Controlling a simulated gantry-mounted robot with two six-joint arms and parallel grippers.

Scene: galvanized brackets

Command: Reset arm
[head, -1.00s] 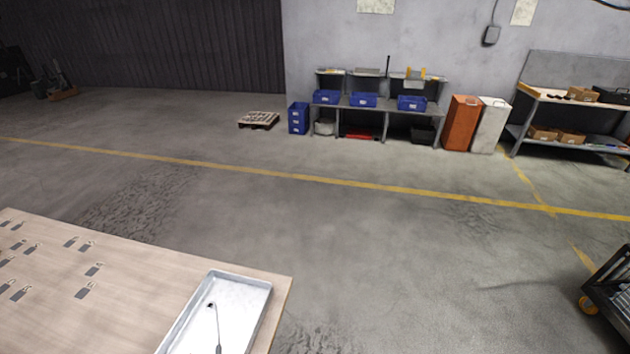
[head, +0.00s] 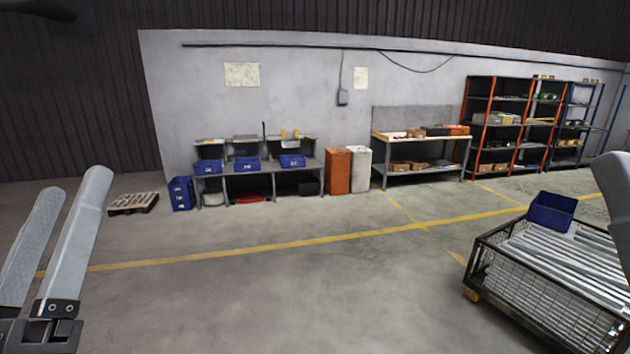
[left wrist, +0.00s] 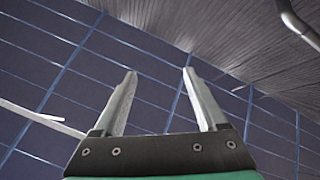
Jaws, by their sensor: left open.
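My left gripper (head: 72,185) stands at the left edge of the head view, its two light grey fingers pointing up and apart. It is open with nothing between the fingers. In the left wrist view the same gripper (left wrist: 159,73) is open and empty, facing the ceiling and a ribbed wall. A light grey rounded part enters the head view at the right edge; it may belong to my right arm, but I cannot tell whether its jaws are open. The wooden table and white tray are out of the head view now.
A wire cart (head: 545,285) with metal bars and a blue bin (head: 551,211) stands at right. Farther back are a workbench (head: 262,175) with blue bins, an orange cabinet (head: 338,172), shelves (head: 497,118) and a pallet (head: 133,203). The floor (head: 270,295) between is open.

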